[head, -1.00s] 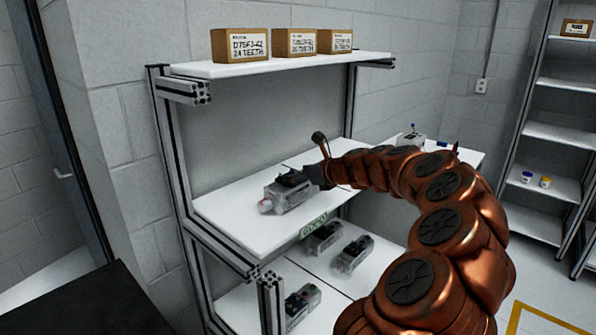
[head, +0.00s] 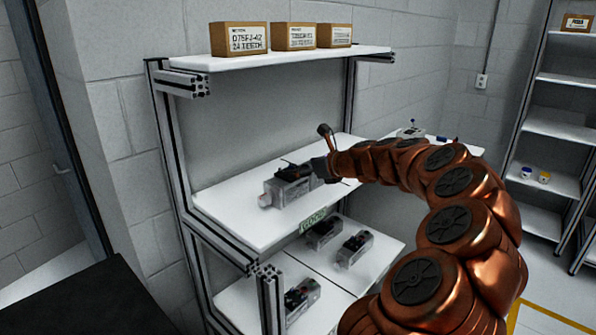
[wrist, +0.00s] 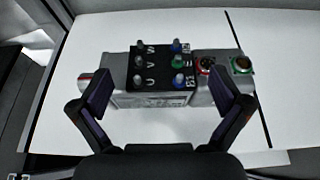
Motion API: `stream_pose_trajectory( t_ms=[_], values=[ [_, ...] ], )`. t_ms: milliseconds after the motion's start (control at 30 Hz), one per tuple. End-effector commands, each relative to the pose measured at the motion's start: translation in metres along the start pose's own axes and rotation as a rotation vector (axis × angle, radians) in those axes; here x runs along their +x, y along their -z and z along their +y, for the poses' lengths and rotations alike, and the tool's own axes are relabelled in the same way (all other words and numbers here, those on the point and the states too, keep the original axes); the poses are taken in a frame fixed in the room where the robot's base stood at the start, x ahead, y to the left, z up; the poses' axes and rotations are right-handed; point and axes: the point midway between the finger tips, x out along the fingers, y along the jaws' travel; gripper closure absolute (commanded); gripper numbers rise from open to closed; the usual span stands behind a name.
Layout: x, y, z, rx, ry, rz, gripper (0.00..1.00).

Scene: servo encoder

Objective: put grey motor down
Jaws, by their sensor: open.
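The grey motor (head: 283,187) lies on the white middle shelf (head: 245,225) of the rack. In the wrist view the motor (wrist: 160,100) shows a black terminal block on top, with red and green round connectors at its right. My gripper (head: 318,170) is at the motor on the shelf. In the wrist view my gripper (wrist: 165,110) has its two dark fingers wide apart, one near each end of the motor. The gap between fingers and motor is hard to judge.
Several more motors, one of them here (head: 355,250), sit on the lower shelf. Cardboard boxes (head: 293,36) stand on the top shelf above. A rack post (head: 270,300) stands at the front. The middle shelf is bare around the motor.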

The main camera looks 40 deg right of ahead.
Motion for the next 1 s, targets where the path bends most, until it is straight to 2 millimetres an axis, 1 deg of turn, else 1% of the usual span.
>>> stream_pose_trajectory(
  t_ms=[33, 300, 500, 600, 700, 1000],
  values=[
    [-0.008, 0.002, -0.002, -0.001, 0.005, -0.001, 0.00],
    [-0.056, 0.001, -0.001, -0.003, 0.005, -0.002, 0.00],
    [-0.084, 0.001, 0.000, -0.001, 0.002, 0.000, 0.00],
    [-0.094, 0.001, -0.001, -0.001, 0.003, 0.000, 0.00],
    [-0.099, 0.000, 0.000, -0.002, 0.002, 0.000, 0.00],
    [-0.099, -0.001, 0.003, -0.008, -0.003, 0.002, 0.00]
  ],
)
